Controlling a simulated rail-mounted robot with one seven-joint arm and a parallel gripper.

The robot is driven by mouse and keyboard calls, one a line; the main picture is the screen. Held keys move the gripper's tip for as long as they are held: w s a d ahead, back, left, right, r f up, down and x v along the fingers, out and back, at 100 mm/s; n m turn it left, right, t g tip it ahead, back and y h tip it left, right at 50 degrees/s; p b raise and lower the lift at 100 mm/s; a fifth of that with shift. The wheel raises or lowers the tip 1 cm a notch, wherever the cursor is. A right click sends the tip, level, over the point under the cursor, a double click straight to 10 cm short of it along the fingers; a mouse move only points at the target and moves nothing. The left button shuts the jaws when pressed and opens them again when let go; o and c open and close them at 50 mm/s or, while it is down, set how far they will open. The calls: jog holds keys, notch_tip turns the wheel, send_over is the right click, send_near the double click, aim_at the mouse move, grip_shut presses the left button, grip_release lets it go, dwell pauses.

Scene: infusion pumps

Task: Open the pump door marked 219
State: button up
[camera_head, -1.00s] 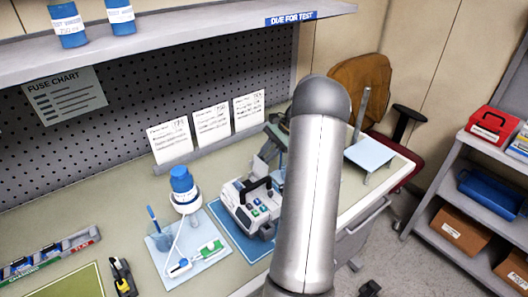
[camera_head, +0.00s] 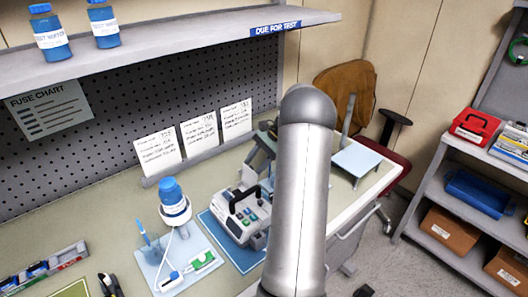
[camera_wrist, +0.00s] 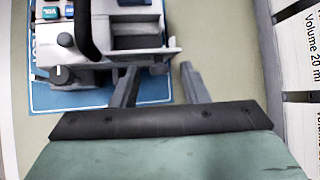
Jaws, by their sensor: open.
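A grey-white infusion pump (camera_head: 240,222) with a black handle and coloured buttons stands on a blue mat (camera_head: 226,250) on the bench. In the wrist view the pump (camera_wrist: 85,72) fills the upper left, with a dark recess framed in pale plastic at its side. No number 219 can be read, and I cannot tell which part is the door. My gripper (camera_wrist: 158,82) is open, its two grey fingers apart at the pump's near edge. The left finger overlaps that edge in the picture; contact cannot be told. My arm hides part of the bench in the head view.
A blue-capped bottle (camera_head: 171,193) and a tray (camera_head: 185,262) with tubing stand left of the pump. Three cards (camera_head: 199,131) lean on a ledge behind; in the wrist view a card (camera_wrist: 303,45) shows at right. A small pale stand (camera_head: 357,162) is at the bench's right.

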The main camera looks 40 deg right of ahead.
jog(key=b+v, duration=0.1)
jog(key=v, duration=1.6)
jog(key=w+a+r+n+g+h, duration=0.15)
jog(key=a+n, duration=0.25)
jog(key=a, duration=1)
jog(key=a+n+g+h, duration=0.2)
jog(key=a+n, duration=0.2)
jog(key=a, duration=1.1)
jog(key=s+a+f+n+h, duration=0.1)
jog(key=s+a+f+n, duration=0.2)
jog(key=s+a, duration=0.2)
jog(key=s+a+f+n+t+h, duration=0.1)
jog(key=s+a+f+n, duration=0.2)
jog(key=s, duration=0.4)
jog(key=s+a+f+n+h, duration=0.2)
jog(key=s+a+f+n, duration=0.1)
jog(key=s+a, duration=0.3)
jog(key=shift+s+a+n, duration=0.35)
jog(key=shift+a+n, duration=0.35)
jog(key=shift+a, duration=0.3)
jog(key=shift+f, duration=0.1)
jog(key=shift+c, duration=0.5)
jog(key=shift+d, duration=0.1)
